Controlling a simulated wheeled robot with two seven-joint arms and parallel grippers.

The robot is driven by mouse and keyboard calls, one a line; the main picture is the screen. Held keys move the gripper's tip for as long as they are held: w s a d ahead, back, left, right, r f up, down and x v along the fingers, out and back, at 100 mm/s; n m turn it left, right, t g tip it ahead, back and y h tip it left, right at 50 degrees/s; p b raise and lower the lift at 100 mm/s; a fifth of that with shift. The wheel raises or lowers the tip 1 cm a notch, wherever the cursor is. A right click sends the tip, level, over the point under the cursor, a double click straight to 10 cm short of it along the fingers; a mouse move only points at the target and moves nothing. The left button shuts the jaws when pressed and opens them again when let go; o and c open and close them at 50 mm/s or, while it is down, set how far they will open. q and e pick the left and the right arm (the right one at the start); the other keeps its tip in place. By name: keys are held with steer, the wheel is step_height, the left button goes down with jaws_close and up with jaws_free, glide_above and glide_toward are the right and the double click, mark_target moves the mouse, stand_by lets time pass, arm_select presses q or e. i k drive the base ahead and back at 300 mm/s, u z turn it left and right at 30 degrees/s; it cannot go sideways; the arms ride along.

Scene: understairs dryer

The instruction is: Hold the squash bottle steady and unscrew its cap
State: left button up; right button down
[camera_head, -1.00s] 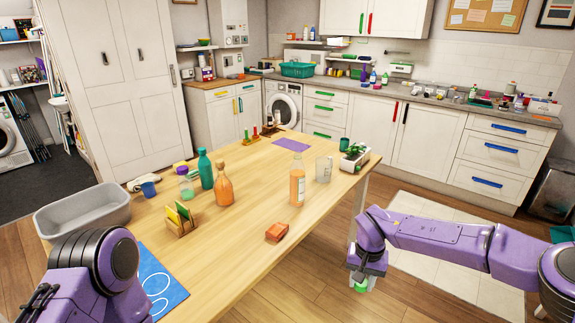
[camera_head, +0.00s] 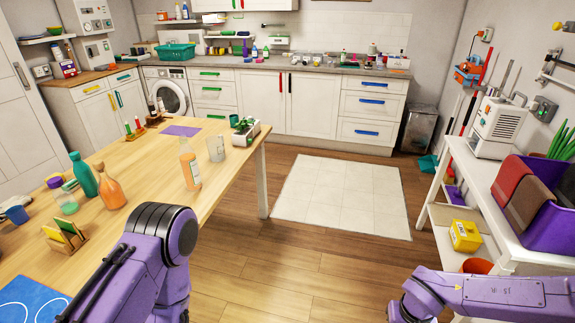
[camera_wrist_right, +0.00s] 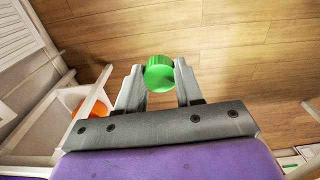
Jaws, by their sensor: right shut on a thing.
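A clear bottle with orange liquid and a pale label (camera_head: 190,165), seemingly the squash bottle, stands upright on the wooden table (camera_head: 150,160). I cannot make out a cap on it. In the right wrist view my right gripper (camera_wrist_right: 160,77) is shut on a round green cap (camera_wrist_right: 160,72), held between its fingertips above the wooden floor, away from the bottle.
A white side table (camera_head: 480,185) with a purple bin is at right. Floor between is clear.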

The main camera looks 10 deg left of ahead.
mark_target(187, 156)
steer(key=z, duration=0.35)
steer(key=i, duration=3.9)
steer(key=u, duration=2.55)
